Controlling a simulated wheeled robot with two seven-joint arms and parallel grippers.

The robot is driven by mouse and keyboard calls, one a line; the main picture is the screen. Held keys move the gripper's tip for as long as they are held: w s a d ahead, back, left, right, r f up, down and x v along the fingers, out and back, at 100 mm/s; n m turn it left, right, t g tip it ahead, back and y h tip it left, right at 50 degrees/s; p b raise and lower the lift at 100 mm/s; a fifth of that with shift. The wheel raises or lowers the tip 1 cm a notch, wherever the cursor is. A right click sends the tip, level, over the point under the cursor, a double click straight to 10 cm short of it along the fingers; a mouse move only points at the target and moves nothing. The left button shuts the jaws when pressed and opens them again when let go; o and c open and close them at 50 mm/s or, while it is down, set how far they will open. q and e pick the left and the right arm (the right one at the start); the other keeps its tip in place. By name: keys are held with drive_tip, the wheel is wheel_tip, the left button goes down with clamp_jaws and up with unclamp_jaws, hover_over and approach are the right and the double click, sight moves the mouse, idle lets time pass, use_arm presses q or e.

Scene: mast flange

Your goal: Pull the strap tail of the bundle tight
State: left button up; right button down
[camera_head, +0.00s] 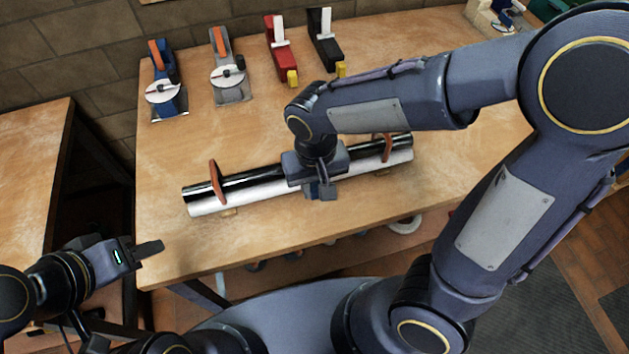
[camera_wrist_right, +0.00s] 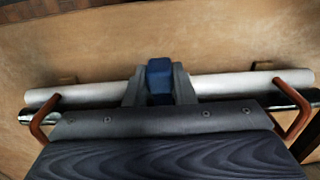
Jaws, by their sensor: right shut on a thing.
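The bundle (camera_head: 250,191) lies on the wooden bench and has a dark glossy tube beside a pale tube. It also shows in the right wrist view (camera_wrist_right: 215,87), crossing the picture. My right gripper (camera_head: 320,190) is over the bundle's middle, pointing down. In the wrist view its fingers (camera_wrist_right: 160,88) are shut on a dark blue piece (camera_wrist_right: 160,72), which looks like the strap tail. The strap around the tubes is hidden by the gripper and wrist. My left gripper (camera_head: 148,250) is off the bench's front left corner, away from the bundle; its finger gap is unclear.
Orange-brown uprights (camera_head: 215,182) (camera_head: 388,148) stand at the bundle near both ends. A blue tool (camera_head: 160,62), a grey tool (camera_head: 222,45), a red tool (camera_head: 279,55) and a black tool (camera_head: 325,45) lie along the bench's back. The bench (camera_head: 180,250) is clear before the bundle.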

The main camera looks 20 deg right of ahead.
sight(316, 189)
drive_tip(key=shift+s, duration=0.4)
drive_tip(key=c, duration=1.2)
unclamp_jaws()
drive_tip(key=shift+r, duration=0.15)
wheel_tip(316, 189, up, 8)
drive_tip(key=shift+f+p, duration=0.2)
drive_tip(key=shift+p, duration=0.1)
drive_tip(key=shift+d, duration=0.1)
drive_tip(key=s+d+r+m+t+y, duration=0.1)
drive_tip(key=s+d+m+t+y, duration=0.1)
drive_tip(key=s+d+t, duration=0.3)
drive_tip(key=s+d+y, duration=0.1)
drive_tip(key=s+d, duration=0.3)
drive_tip(key=d, duration=0.1)
drive_tip(key=shift+d+r+t+y, duration=0.2)
drive_tip(key=shift+d+t+y, duration=0.1)
drive_tip(key=shift+d+y, duration=0.1)
